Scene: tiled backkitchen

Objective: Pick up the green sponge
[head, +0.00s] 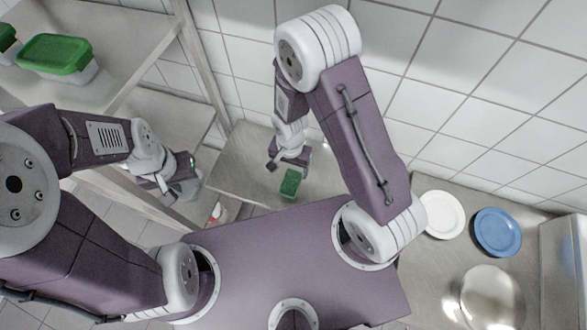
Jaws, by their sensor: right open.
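The green sponge (290,183) lies on a metal surface (240,165) in the middle of the head view. My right gripper (289,166) is open just behind the sponge in the picture, its fingers pointing down close to it. I cannot tell whether the fingers touch the sponge. My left gripper (162,188) is to the left, near the metal shelf frame; its fingers are too small and unclear to tell open from shut.
A metal shelf (120,75) at the upper left holds containers with green lids (55,54). On the right counter (440,275) are a white plate (442,214), a blue plate (497,232) and a shiny round metal item (488,295). A tiled wall (450,90) stands behind.

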